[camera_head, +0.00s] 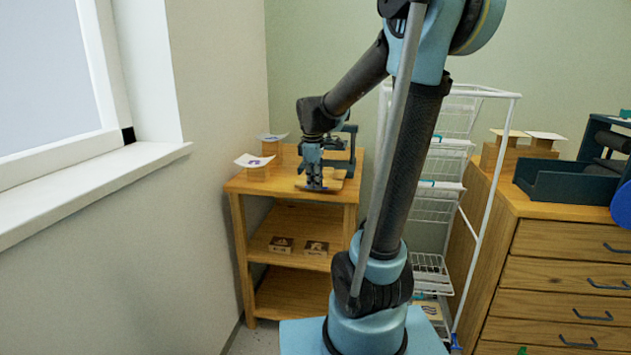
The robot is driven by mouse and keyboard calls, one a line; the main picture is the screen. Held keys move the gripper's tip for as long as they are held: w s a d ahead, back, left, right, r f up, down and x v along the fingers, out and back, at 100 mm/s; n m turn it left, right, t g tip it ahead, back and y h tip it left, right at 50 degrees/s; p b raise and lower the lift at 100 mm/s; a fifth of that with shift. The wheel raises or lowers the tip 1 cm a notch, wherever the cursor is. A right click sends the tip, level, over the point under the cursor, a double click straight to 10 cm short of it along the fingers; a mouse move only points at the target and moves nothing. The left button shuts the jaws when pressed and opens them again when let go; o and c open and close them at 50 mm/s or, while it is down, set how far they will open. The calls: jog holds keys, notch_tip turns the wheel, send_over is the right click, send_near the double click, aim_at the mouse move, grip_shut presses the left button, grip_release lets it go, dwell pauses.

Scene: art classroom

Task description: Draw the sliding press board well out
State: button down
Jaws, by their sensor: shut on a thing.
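The press is a small dark frame (347,150) at the back right of a wooden stand's top, partly hidden behind my gripper. Its sliding board (337,182) is a flat tan piece that shows around my fingers, in front of the frame. My gripper (316,186) points down at the front of the board and is shut on it. The fingertips are small in this view, and the exact grip point and how far the board is out are hard to tell.
The wooden stand (238,187) has lower shelves with two small printed blocks (281,245). Paper-topped wooden blocks (256,173) stand left of the press. A white wire rack (470,215) and a drawer cabinet (560,240) are at right. The wall and window sill (90,185) bound the left.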

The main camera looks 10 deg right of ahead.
dwell(0.3)
jog(key=c, duration=1.7)
grip_release()
jog(key=shift+s+r, duration=0.1)
jog(key=r, duration=0.3)
jog(key=s+r, duration=0.1)
jog(key=r, duration=0.7)
jog(key=shift+s+a+r, duration=0.25)
jog(key=shift+s+a, duration=0.1)
jog(key=shift+s, duration=0.05)
jog(key=s+d+f+m, duration=0.2)
jog(key=s+f+m, duration=0.2)
jog(key=s+f, duration=0.3)
jog(key=s+d+f+m, duration=0.2)
jog(key=s+f+m, duration=0.3)
jog(key=s+f, duration=0.2)
jog(key=s+d+f+m, duration=0.3)
jog(key=s+f+m, duration=0.1)
jog(key=s+f, duration=0.4)
jog(key=shift+s+m+y, duration=0.3)
jog(key=shift+s+m, duration=0.1)
jog(key=shift+s, duration=0.2)
